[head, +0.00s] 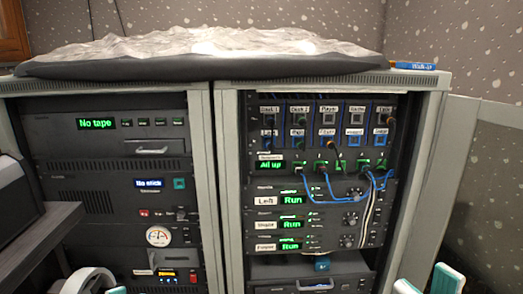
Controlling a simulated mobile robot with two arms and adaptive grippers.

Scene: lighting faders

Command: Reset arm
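My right gripper (427,282) shows at the bottom right edge, in front of the right rack (230,190). Its two white and teal fingers stand apart with nothing visible between them. Part of my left gripper (112,289) shows at the bottom left edge, cut off by the frame, so its opening is unclear. The right rack holds a patch panel with blue cables (322,202), a green "All up" display (270,165) and several units reading "Run" (291,200). Neither gripper visibly touches anything.
The left rack (110,210) has a "No tape" display (96,124) and a round dial (158,236). A crumpled grey sheet (190,45) lies on a dark base across both tops, beside a blue labelled item (415,66). A dark shelf (35,240) juts in at left.

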